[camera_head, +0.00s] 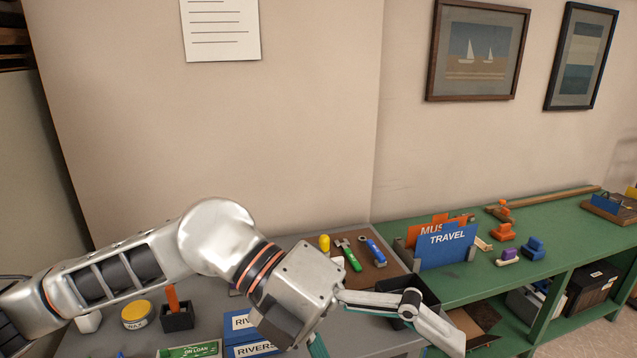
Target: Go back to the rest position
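My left arm comes in from the left over a grey worktop (120,338). Its gripper (390,346) hangs over the worktop's right end, near the bottom edge of the picture. One finger reaches out to the right and the other points down, partly cut off by the frame, so the fingers are spread. Nothing shows between them. The gripper partly hides a black tray (408,284). My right gripper is not in view.
Blue RIVERS boxes (243,322), a dark holder (177,317), a yellow tin (136,314) and a brown tool board (376,268) are on the grey worktop. A green bench (570,235) at right carries TRAVEL folders (447,246) and several small stamps. Framed pictures (478,50) hang above.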

